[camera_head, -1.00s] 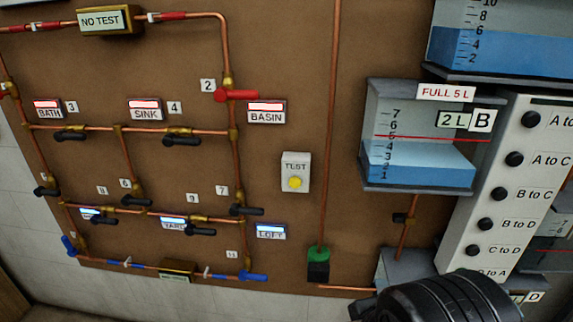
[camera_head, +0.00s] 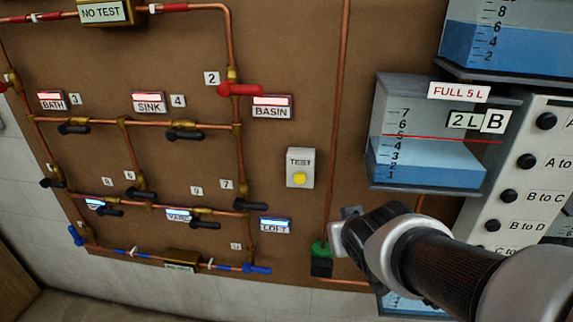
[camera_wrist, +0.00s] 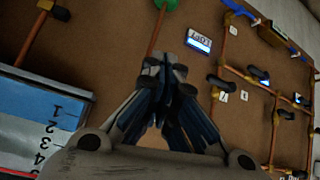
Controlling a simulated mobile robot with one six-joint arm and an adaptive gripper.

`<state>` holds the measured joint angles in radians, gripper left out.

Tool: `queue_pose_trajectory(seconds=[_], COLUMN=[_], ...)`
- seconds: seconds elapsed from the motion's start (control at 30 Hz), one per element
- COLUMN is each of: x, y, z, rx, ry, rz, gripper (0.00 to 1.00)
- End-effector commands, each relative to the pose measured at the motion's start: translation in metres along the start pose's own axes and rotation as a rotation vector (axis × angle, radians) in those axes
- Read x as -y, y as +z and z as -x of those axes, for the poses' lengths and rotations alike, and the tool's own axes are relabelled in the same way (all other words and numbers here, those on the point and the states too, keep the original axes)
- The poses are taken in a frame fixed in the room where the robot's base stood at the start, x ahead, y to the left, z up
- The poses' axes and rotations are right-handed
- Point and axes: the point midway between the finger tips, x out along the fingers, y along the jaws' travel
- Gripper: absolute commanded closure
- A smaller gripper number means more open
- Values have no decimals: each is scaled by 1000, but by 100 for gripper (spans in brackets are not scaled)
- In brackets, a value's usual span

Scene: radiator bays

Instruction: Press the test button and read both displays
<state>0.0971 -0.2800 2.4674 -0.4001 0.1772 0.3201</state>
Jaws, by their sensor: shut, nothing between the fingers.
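The TEST box (camera_head: 300,167) is a white plate on the brown board with a round yellow button (camera_head: 300,178). The upper display (camera_head: 101,13) is in a brass housing at the top left and reads NO TEST. The lower display (camera_head: 181,267) is in a brass housing at the bottom of the board; its text is too small to read. My gripper (camera_head: 346,228) is below and right of the TEST box, apart from it, partly hidden by my wrist. In the wrist view my gripper (camera_wrist: 165,68) is shut and empty; the button is not visible there.
Copper pipes with several black, red and blue valve handles cover the board's left side. Tank B (camera_head: 430,135) and a white button panel (camera_head: 515,185) stand right of the button. A vertical pipe with a green-topped fitting (camera_head: 321,250) runs near my gripper. Bare board surrounds the TEST box.

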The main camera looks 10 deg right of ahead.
Motion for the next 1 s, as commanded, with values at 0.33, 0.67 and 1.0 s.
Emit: queue_pose_trajectory(seconds=[0.33,0.67,1.0], x=[63,82,80], y=[-52,-52,-57], z=[-94,-101,-106], rx=[-226,-254,-254], ry=[-345,-445,-443], rz=[-24,-48,-46], gripper=[100,100,100])
